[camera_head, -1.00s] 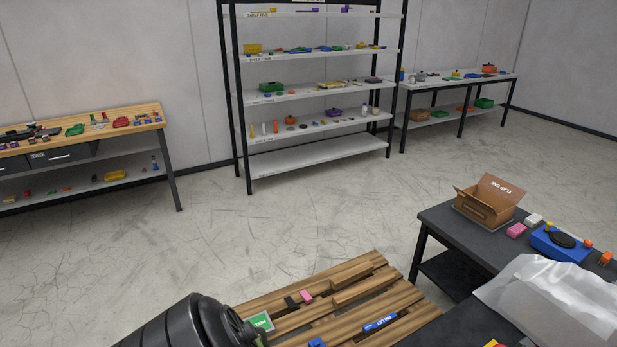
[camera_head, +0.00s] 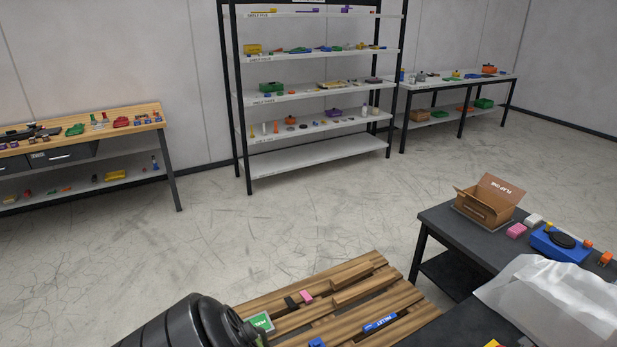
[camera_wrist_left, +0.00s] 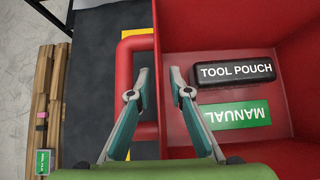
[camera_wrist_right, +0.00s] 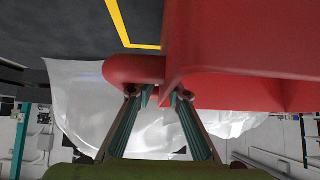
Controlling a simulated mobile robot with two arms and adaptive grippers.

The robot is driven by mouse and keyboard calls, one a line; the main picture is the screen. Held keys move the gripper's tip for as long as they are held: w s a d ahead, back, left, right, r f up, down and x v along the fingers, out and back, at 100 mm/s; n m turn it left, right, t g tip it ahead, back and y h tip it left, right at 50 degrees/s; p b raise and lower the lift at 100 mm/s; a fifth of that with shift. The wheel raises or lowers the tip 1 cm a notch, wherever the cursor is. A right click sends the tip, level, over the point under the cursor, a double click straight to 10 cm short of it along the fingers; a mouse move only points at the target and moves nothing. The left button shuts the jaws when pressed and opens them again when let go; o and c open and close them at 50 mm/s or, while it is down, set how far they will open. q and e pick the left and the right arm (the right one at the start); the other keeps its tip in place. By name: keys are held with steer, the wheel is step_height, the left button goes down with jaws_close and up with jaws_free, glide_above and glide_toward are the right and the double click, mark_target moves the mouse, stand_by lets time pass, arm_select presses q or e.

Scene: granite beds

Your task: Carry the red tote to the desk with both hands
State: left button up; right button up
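The red tote (camera_wrist_left: 290,100) fills the right of the left wrist view, with a black tool pouch (camera_wrist_left: 235,72) and a green manual (camera_wrist_left: 237,115) inside. My left gripper (camera_wrist_left: 159,72) is open; in the picture its fingertips lie either side of the tote wall by the red handle (camera_wrist_left: 125,85). I cannot tell whether they touch. In the right wrist view the tote (camera_wrist_right: 240,55) and its other handle (camera_wrist_right: 132,69) show above my right gripper (camera_wrist_right: 161,96). That gripper is open, its tips close to the handle and wall; contact is unclear. The head view shows neither gripper's fingers.
A dark table (camera_head: 447,228) on the right holds a cardboard box (camera_head: 485,205), a blue device (camera_head: 560,243) and a clear plastic sheet (camera_head: 550,300). A wooden pallet (camera_head: 350,298) lies beside it. A wooden-topped bench (camera_head: 85,121) and shelving (camera_head: 318,153) stand farther back. Open floor lies between.

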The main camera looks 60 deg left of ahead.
arm_select(q)
steer(key=shift+a, duration=0.1)
arm_select(e)
steer(key=shift+s+d+f, duration=0.1)
steer(key=shift+d+f, duration=0.05)
steer(key=shift+f, duration=0.05)
stand_by(0.4)
arm_select(q)
steer(key=shift+v, duration=3.65)
steer(key=shift+d, duration=0.2)
arm_select(e)
steer(key=shift+r, duration=0.15)
steer(key=shift+a, duration=0.35)
steer(key=shift+v, duration=3.65)
arm_select(q)
steer(key=v, duration=1.2)
